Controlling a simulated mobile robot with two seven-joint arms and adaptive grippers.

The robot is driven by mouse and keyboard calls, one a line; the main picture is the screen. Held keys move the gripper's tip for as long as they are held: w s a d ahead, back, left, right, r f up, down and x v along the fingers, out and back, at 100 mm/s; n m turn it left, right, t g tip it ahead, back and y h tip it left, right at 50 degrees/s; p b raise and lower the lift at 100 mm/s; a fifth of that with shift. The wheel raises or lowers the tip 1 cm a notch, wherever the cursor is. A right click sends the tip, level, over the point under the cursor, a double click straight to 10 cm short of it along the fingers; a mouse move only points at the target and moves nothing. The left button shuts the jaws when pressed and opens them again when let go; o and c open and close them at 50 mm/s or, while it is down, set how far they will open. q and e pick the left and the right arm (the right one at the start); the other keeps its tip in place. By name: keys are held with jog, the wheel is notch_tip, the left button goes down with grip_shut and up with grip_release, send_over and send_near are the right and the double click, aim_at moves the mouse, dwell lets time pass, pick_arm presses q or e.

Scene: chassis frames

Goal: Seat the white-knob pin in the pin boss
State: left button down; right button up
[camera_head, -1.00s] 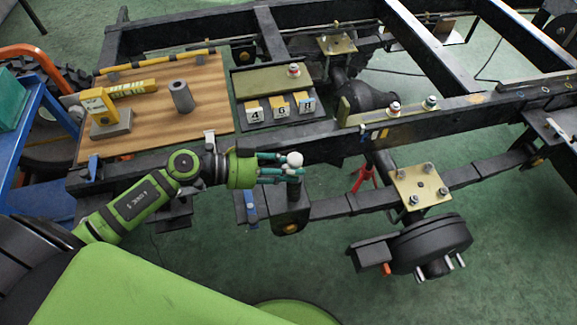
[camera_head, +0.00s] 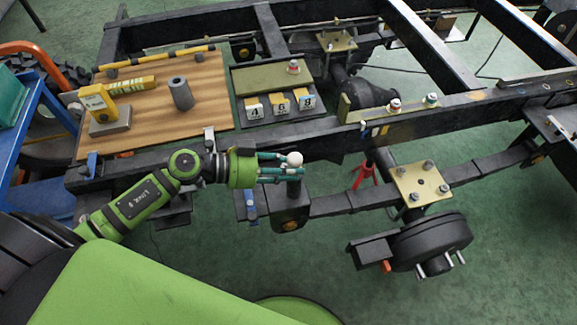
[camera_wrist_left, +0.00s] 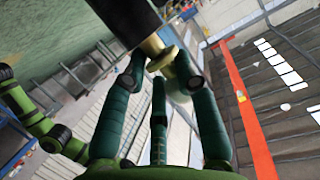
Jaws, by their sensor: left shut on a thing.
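The white-knob pin shows its round white knob (camera_head: 294,158) above the fingers of my left gripper (camera_head: 285,169). The teal fingers are shut around the pin just below the knob. A short dark upright cylinder (camera_head: 293,188), which looks like the pin boss, stands directly under the fingers on a dark bracket. In the left wrist view a pale yellowish part of the pin (camera_wrist_left: 183,70) sits between the fingers, close to the end of a thick dark cylinder (camera_wrist_left: 125,18). The fingers hide the joint, so I cannot tell how deep the pin sits. My right gripper is not in view.
The dark chassis rail (camera_head: 330,140) runs just behind the gripper. A wooden board (camera_head: 205,105) with a grey cylinder (camera_head: 181,94) and a black tray (camera_head: 241,108) lie beyond it. A wheel hub (camera_head: 430,243) is at right. Open green floor lies in front.

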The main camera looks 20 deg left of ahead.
pick_arm(q)
jog(key=c, duration=0.9)
grip_release()
jog(key=shift+f, duration=0.1)
jog(key=shift+c, duration=0.2)
jog(key=shift+o, duration=0.4)
jog(key=shift+f, duration=0.1)
jog(key=shift+r+p, duration=1.65)
jog(key=shift+p, duration=0.8)
notch_tip(320, 180, up, 5)
jog(key=p, duration=0.6)
